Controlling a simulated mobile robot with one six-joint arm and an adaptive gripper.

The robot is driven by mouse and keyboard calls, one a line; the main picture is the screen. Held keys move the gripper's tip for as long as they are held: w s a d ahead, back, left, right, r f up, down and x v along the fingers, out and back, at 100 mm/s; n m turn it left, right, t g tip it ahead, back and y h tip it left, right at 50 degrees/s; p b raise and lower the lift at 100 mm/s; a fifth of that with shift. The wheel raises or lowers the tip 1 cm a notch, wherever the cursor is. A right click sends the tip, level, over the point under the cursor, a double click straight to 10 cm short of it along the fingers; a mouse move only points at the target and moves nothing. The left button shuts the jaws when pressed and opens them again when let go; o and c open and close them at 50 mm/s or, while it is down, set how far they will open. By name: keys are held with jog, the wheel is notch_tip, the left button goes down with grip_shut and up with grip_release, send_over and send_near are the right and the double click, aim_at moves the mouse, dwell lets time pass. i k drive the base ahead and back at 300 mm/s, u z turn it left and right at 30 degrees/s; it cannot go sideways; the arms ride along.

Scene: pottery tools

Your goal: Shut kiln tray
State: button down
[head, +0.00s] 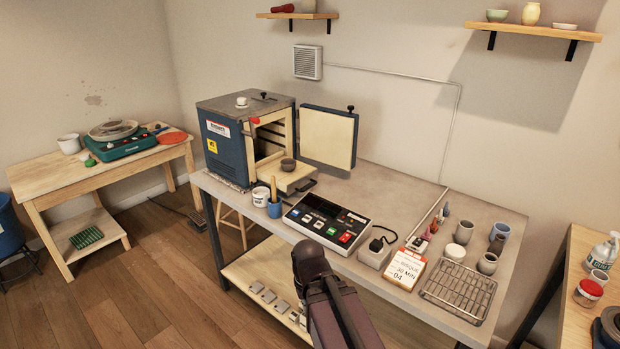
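The kiln (222,150) is a blue-grey box on the left end of the grey workbench. Its door (328,138) stands wide open to the right. The kiln tray (270,172), pale with a dark handle (306,187) at its front, sticks out of the lower part of the chamber. A small brown bowl (288,165) sits upright on the tray. Part of my dark arm rises from the bottom middle, in front of the bench and apart from the tray. I cannot make out my gripper's fingers in this view.
A white tub (261,196) and a blue cup with a tool (274,208) stand close in front of the tray. A control box (327,222) lies right of them. A wire rack (458,291) and several pots fill the bench's right end.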

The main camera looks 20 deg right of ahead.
aim_at(288, 183)
jog(key=u, duration=0.05)
jog(key=i, duration=1)
jog(key=z, duration=0.05)
